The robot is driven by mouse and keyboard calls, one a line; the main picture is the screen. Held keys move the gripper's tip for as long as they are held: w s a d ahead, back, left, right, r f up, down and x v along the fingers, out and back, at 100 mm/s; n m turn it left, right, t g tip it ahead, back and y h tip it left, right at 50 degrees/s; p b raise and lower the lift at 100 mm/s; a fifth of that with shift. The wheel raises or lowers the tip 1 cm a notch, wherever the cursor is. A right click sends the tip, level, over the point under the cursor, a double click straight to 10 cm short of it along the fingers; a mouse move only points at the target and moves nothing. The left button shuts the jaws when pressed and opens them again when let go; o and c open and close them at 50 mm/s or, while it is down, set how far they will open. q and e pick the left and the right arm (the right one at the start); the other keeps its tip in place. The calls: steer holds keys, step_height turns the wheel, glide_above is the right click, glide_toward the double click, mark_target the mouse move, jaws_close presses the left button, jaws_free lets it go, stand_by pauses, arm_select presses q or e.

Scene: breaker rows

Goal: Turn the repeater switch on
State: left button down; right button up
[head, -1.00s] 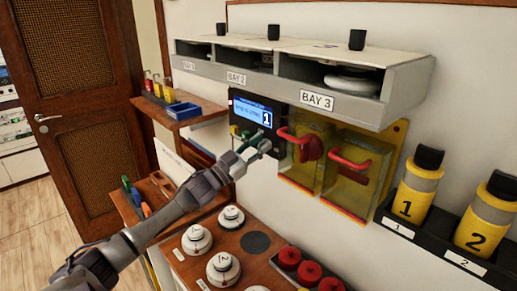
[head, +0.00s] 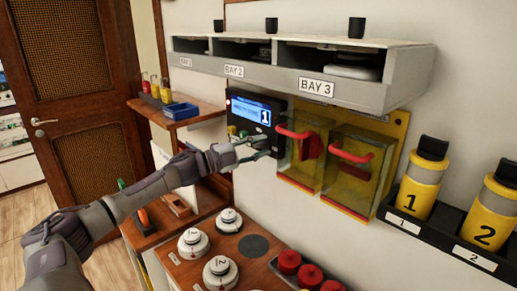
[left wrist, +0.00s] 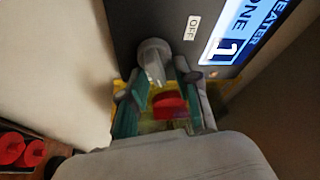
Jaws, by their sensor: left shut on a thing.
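The repeater panel (head: 254,108) is a black box on the wall with a lit blue screen reading 1. The left wrist view also shows its screen (left wrist: 235,35) and an OFF label (left wrist: 192,27). A pale grey switch lever (left wrist: 154,62) stands out from the panel near that label. My left gripper (head: 262,149) is at the panel's lower edge. In the left wrist view its teal fingers (left wrist: 158,92) are on both sides of the lever, shut on it. The head view hides the lever behind the gripper. My right gripper is not in view.
Two yellow boxes with red handles (head: 350,152) are right of the panel, close to my fingers. A grey bay shelf (head: 290,82) overhangs above. Below is a wooden bench (head: 184,268) with white dials and red knobs. Yellow canisters (head: 418,185) stand at right.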

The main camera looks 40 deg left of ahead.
arm_select(q)
steer(key=shift+f+m+g+b, duration=0.15)
steer(key=shift+m+g, duration=0.25)
steer(key=shift+m, duration=0.6)
steer(key=shift+f+m+g+b, duration=0.15)
steer(key=shift+m+g, duration=0.25)
steer(key=shift+m, duration=0.6)
steer(key=shift+r, duration=0.1)
steer(key=c, duration=1.2)
jaws_free()
steer(key=shift+s, duration=0.15)
steer(key=v, duration=1.1)
steer(key=shift+s, duration=0.35)
steer(key=shift+a+r, duration=0.1)
